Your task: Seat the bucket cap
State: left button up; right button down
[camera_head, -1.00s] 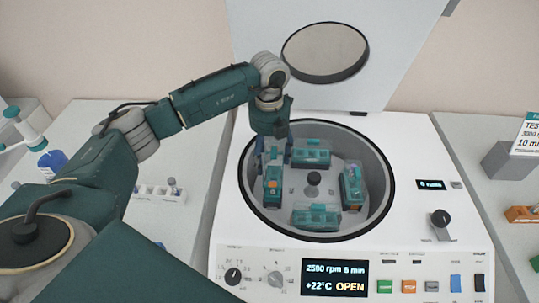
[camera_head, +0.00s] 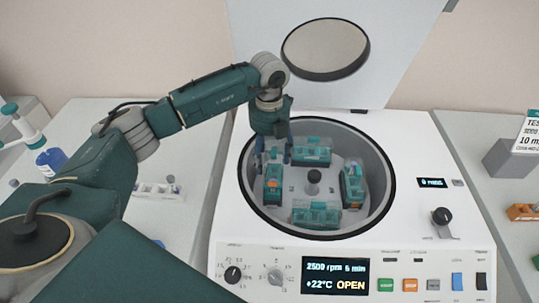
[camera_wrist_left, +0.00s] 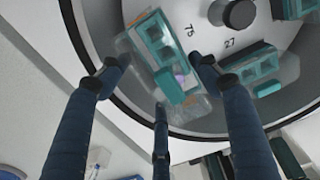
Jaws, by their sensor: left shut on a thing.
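The open centrifuge bowl (camera_head: 378,160) holds several teal buckets around a central hub (camera_head: 313,177). My left gripper (camera_head: 272,152) reaches down into the bowl's left side, over the left bucket (camera_head: 272,188). In the left wrist view, its dark blue fingers (camera_wrist_left: 158,84) are around a clear bucket cap with teal parts (camera_wrist_left: 157,40), shut on it. The cap is at the left bucket; I cannot tell whether it sits flush, as the fingers and cap hide the joint. The back bucket (camera_head: 312,152), right bucket (camera_head: 352,186) and front bucket (camera_head: 315,214) stand apart from my gripper. My right gripper is out of view.
The raised centrifuge lid (camera_head: 400,50) stands behind the bowl. The bowl's dark rim (camera_head: 388,196) is close around my left gripper. The control panel (camera_head: 335,276) reads OPEN. A blue bottle (camera_head: 50,162) and a rack (camera_head: 155,190) are on the left bench.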

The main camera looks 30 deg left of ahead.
pick_arm(q)
jog(key=shift+f, duration=0.4)
jog(key=shift+f+b, duration=1.05)
jog(key=shift+f, duration=0.2)
jog(key=shift+f+b, duration=0.7)
jog(key=shift+f, duration=0.3)
jog(key=shift+f, duration=0.1)
jog(key=shift+f+b, duration=0.35)
jog(key=o, duration=1.2)
